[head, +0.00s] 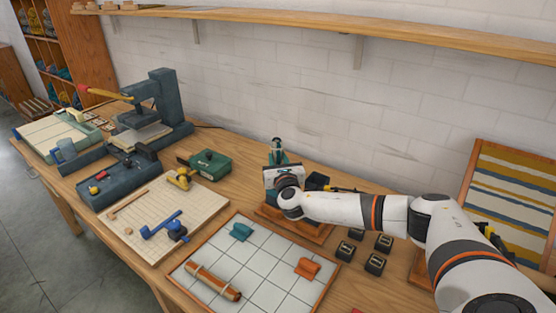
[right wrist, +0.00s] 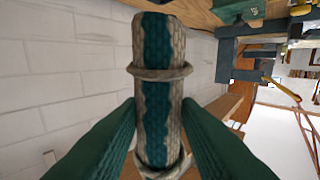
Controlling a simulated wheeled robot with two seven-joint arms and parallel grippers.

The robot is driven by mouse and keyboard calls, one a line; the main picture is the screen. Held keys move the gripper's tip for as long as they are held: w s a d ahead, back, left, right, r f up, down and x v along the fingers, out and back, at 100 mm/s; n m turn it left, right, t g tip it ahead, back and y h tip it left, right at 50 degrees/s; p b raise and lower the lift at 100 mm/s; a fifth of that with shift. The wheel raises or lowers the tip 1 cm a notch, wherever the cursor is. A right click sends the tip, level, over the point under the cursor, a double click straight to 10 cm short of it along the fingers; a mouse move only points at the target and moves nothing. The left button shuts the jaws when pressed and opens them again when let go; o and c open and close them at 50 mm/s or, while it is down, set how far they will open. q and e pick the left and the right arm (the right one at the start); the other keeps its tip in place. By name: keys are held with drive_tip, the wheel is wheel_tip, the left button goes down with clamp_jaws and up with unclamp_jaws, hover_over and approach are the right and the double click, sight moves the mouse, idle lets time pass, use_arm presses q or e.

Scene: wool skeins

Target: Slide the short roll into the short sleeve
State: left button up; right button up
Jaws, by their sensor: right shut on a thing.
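My right gripper (head: 277,150) is beyond the tiled board, near the wall. In the right wrist view its two green fingers (right wrist: 160,125) are shut on a roll (right wrist: 158,45) of grey and teal woven stuff with cord ties around it. The roll stands lengthwise between the fingers, its lower end partly hidden by them; in the head view the gripper and arm mostly hide it. I cannot make out which thing is the short sleeve. An orange-brown roll with ties (head: 213,282) lies on the tiled board (head: 262,262). My left gripper is not in view.
A teal piece (head: 241,231) and an orange piece (head: 307,268) lie on the tiled board. Several small black blocks (head: 375,264) stand right of it. A cream board with blue and yellow tools (head: 165,215), a green box (head: 210,162) and a dark press (head: 165,100) are to the left.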

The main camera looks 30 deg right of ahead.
wheel_tip(320, 180, down, 10)
drive_tip(key=b, duration=0.7)
drive_tip(key=shift+s+a, duration=0.35)
drive_tip(key=shift+s, duration=0.05)
drive_tip(key=shift+f, duration=0.1)
drive_tip(key=o, duration=1)
drive_tip(key=shift+a, duration=0.1)
drive_tip(key=shift+s+a, duration=0.2)
drive_tip(key=shift+s, duration=0.35)
drive_tip(key=v, duration=0.3)
drive_tip(key=r+v, duration=0.1)
drive_tip(key=v, duration=0.2)
drive_tip(key=r+v, duration=0.1)
drive_tip(key=v, duration=0.3)
drive_tip(key=shift+r, duration=0.1)
